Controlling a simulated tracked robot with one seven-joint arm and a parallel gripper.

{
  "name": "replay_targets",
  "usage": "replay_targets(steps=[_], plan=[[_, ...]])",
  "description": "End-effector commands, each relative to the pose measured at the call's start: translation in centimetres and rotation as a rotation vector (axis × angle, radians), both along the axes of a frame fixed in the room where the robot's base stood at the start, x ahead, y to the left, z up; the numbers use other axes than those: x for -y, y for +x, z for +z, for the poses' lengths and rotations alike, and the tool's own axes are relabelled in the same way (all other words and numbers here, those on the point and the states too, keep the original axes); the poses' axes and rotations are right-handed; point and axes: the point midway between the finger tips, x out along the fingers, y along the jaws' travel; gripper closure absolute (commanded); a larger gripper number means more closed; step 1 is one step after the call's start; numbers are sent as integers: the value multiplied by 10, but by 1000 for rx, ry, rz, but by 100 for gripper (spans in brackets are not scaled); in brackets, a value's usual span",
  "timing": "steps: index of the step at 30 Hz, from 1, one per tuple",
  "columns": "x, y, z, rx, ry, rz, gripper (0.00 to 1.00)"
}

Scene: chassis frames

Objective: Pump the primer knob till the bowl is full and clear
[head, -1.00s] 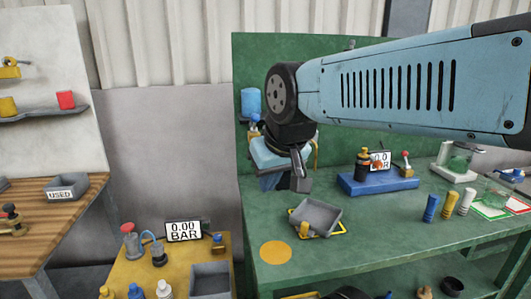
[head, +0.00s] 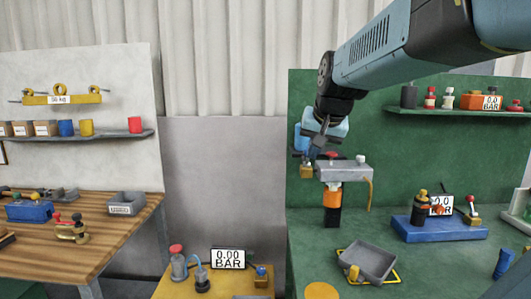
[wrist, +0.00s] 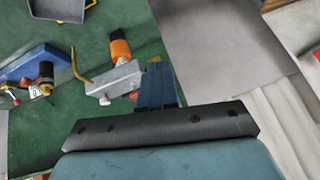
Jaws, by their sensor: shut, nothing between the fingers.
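A fuel filter assembly stands against the green panel: a grey head (head: 345,173), an orange filter body (head: 332,196) and a dark bowl (head: 332,217) below. The bowl's contents cannot be made out. A red knob (head: 332,155) sits on the head, with a white one (head: 360,159) to its right. My gripper (head: 313,153) is shut and empty, pointing down just left of the red knob in the picture; contact cannot be told. In the wrist view my blue fingers (wrist: 154,70) are beside the grey head (wrist: 114,78), partly covering that area.
A grey tray (head: 368,262) and a blue unit with gauge (head: 440,228) stand on the green bench. A yellow bench (head: 172,290) and wooden bench (head: 60,240) lie left. A shelf (head: 450,112) is upper right.

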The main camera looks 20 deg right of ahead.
Motion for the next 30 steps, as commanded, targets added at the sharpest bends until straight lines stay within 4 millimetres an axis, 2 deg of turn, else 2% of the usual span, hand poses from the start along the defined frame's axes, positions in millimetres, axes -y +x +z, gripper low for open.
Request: replay_targets(steps=[1, 6, 15, 21, 25, 30], plan=[[10, 16, 6, 12, 16, -34, 100], [42, 63, 25, 59, 78, -145, 100], [112, 137, 48, 148, 185, -328, 100], [149, 166, 56, 192, 235, -410, 100], [160, 174, 58, 206, 250, -433, 100], [163, 176, 59, 209, 255, -440, 100]])
